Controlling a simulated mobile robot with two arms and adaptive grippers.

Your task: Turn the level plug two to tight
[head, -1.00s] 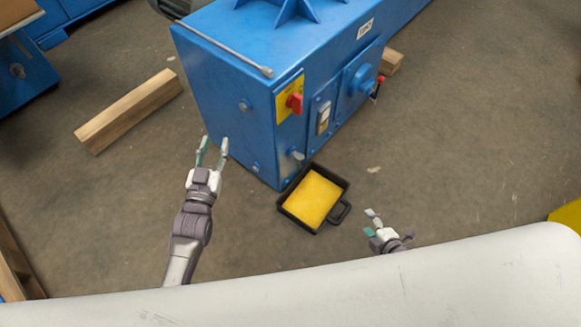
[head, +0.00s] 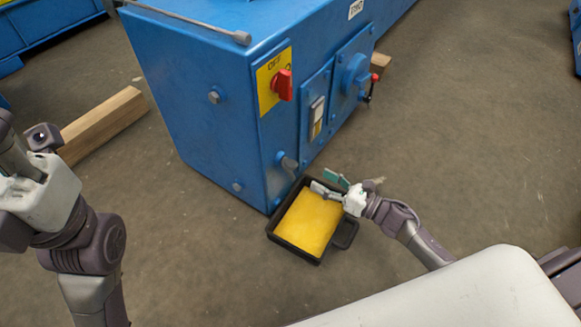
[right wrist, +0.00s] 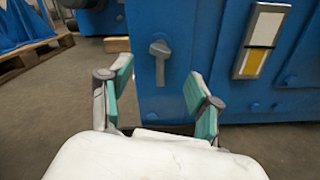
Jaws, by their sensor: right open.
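The blue chain-drive housing (head: 190,120) stands in the middle of the head view. No number shows, so I cannot tell which is level plug two. My right gripper (head: 327,184) is open and empty over the tray, a little short of the grey fitting. In the right wrist view that fitting (right wrist: 160,58) lies ahead between the fingers, apart from them. My left gripper is at the left edge, its fingertips not clear.
A black tray (head: 268,236) with a yellow filling sits on the floor below the fitting. A red switch (head: 282,85), a sight window (head: 317,118) and a long-handled tool (head: 190,22) are on the housing. A timber (head: 105,122) lies at left.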

